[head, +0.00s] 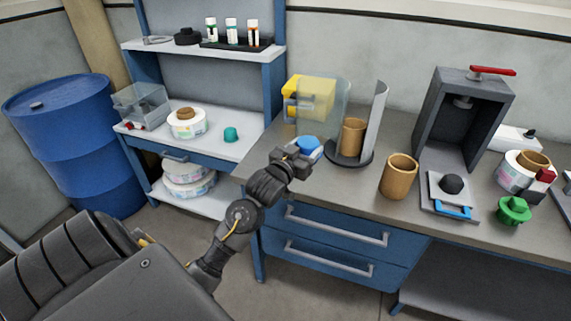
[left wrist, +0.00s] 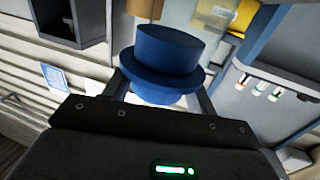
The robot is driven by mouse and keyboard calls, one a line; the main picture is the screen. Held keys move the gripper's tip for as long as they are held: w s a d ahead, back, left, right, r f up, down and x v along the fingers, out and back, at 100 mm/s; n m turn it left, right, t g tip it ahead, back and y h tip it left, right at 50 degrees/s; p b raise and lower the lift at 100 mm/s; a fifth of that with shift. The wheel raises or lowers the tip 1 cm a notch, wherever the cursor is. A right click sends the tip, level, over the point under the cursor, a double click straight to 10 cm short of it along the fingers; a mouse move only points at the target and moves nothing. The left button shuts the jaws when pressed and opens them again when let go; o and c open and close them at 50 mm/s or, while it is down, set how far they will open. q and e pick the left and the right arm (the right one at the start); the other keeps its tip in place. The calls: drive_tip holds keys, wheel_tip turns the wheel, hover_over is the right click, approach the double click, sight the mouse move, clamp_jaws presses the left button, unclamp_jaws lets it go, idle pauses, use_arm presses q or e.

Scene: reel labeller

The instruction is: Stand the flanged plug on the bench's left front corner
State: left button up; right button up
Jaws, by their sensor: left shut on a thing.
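My left gripper (head: 297,158) is shut on a blue flanged plug (head: 309,146), held near the bench's left end. In the left wrist view the plug (left wrist: 168,62) shows a round body and a wider flange, between the two fingers of the gripper (left wrist: 160,92). The grey bench (head: 345,196) has its left front corner (head: 243,174) to the left of the gripper, and that corner looks bare. I cannot tell the exact gap between plug and bench top. My right gripper is out of view.
Behind the plug stand a clear panel (head: 322,105), a yellow box (head: 312,98) and a dark round stand (head: 349,160) with a cardboard core. Another brown core (head: 398,177), a grey press (head: 465,115) and a green flanged piece (head: 513,211) are further right. A shelf unit (head: 215,130) adjoins left.

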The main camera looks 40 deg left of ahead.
use_arm(q)
drive_tip(key=a+f, duration=0.6)
drive_tip(key=a, duration=0.1)
drive_tip(key=shift+w+f+p, duration=0.1)
drive_tip(key=shift+w+p, duration=0.2)
drive_tip(key=shift+w, duration=0.05)
drive_tip(key=shift+a+f, duration=0.3)
drive_tip(key=shift+a+f+p, duration=0.15)
drive_tip(key=shift+f+p, duration=0.05)
drive_tip(key=shift+f, duration=0.55)
drive_tip(key=shift+a+f+p, duration=0.1)
drive_tip(key=shift+f+p, duration=0.1)
drive_tip(key=shift+f, duration=0.85)
drive_tip(key=shift+f, duration=0.15)
drive_tip(key=o, duration=1)
drive_tip(key=shift+o, duration=0.5)
